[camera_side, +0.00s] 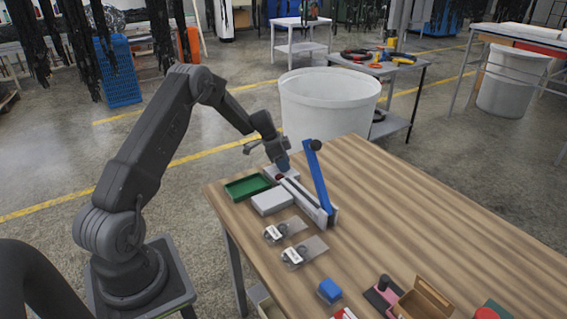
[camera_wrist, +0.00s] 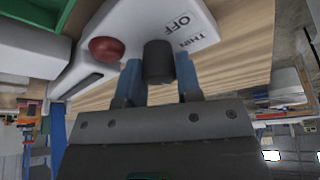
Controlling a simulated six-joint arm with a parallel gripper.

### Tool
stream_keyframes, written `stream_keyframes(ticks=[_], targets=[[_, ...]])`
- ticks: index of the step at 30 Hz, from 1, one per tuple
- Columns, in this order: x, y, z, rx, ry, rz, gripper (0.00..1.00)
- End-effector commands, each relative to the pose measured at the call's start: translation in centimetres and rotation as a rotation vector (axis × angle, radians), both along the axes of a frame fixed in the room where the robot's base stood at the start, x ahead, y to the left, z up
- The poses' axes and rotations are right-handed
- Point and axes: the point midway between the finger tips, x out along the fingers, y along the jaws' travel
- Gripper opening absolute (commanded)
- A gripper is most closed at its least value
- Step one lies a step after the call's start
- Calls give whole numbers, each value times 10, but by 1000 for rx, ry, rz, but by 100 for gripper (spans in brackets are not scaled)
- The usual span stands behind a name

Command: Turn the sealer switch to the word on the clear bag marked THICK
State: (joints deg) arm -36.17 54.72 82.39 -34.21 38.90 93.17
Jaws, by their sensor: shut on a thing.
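The sealer (camera_side: 303,200) is a long pale body with a raised blue lever arm (camera_side: 320,183) on the wooden table. In the wrist view its white switch plate (camera_wrist: 140,20) shows the words OFF and THIN; no other word is readable. A dark round switch knob (camera_wrist: 158,60) stands on the plate, with a red dome (camera_wrist: 106,48) to its left. My gripper (camera_wrist: 158,75) has its two blue fingers shut on the knob, one on each side. In the side view my gripper (camera_side: 283,163) is at the sealer's far end. Two clear bags (camera_side: 292,227) (camera_side: 312,248) lie flat with labels too small to read.
A green tray (camera_side: 247,187) and a grey box (camera_side: 272,202) stand left of the sealer. A blue block (camera_side: 330,291), a pink pad with a dark-handled stamp (camera_side: 383,292) and an open brown box (camera_side: 424,298) are near the front. The table's right side is clear.

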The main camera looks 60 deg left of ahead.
Motion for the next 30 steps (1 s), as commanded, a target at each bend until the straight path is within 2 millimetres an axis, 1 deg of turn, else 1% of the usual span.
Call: stream_keyframes(ticks=[8,9,16,25,28,30], targets=[[0,1,0,2,0,-2,9],[0,1,0,2,0,-2,36],[0,0,0,1,0,-2,57],[-1,-2,-1,-4,5,17,57],[-1,-3,-1,-5,6,77,57],[-1,-3,-1,-4,7,147,57]])
